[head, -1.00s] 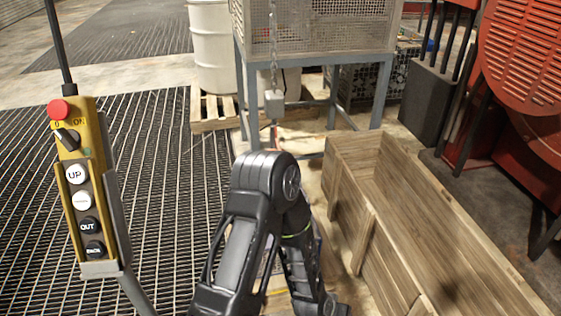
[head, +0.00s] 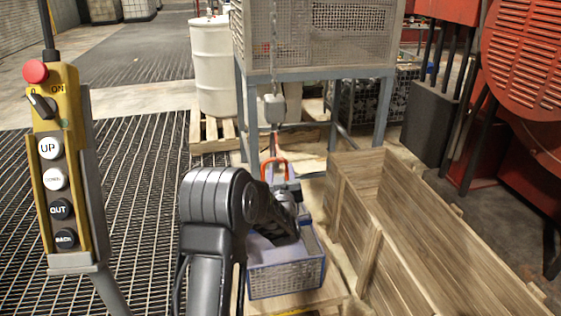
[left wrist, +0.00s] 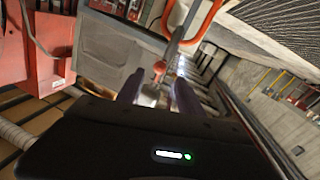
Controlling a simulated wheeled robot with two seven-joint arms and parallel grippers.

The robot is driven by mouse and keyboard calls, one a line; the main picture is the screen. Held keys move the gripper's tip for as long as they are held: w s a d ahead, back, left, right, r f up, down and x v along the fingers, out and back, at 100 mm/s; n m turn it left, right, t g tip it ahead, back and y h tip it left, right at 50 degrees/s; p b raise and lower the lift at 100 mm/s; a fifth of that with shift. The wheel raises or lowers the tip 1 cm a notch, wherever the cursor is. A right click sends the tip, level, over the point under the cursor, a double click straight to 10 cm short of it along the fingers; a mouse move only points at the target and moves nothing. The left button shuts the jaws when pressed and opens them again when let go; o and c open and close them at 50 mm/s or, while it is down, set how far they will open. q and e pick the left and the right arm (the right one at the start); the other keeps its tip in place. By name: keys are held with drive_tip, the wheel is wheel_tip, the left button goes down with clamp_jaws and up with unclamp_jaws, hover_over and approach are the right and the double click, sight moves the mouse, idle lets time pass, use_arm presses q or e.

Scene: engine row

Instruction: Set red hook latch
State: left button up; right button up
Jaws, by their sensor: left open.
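A hoist chain with a grey block (head: 274,107) hangs in front of the mesh cage. Below it is an orange-red loop (head: 274,166), above a blue-edged crate (head: 287,275). An orange loop (left wrist: 207,22) also crosses the top of the left wrist view. A small red ball-shaped knob (left wrist: 159,67) shows there between and beyond my fingertips. I cannot tell which red part is the latch. My left gripper (left wrist: 157,88) is open, with nothing seen held between its fingers. In the head view its fingers are hard to make out near the loop. My right gripper is not in view.
A long wooden crate (head: 369,246) stands right of my arm. A yellow pendant control (head: 60,170) hangs at left. A mesh cage on blue-grey legs (head: 317,72) and a white drum (head: 214,70) stand behind. Floor grating at left is clear.

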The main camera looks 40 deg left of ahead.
sight(281, 161)
use_arm(q)
drive_tip(key=p+x, duration=0.1)
drive_tip(key=x, duration=0.6)
drive_tip(key=shift+w+a, duration=0.15)
drive_tip(key=shift+w, duration=0.1)
drive_tip(key=shift+c, duration=0.5)
clamp_jaws()
idle(0.7)
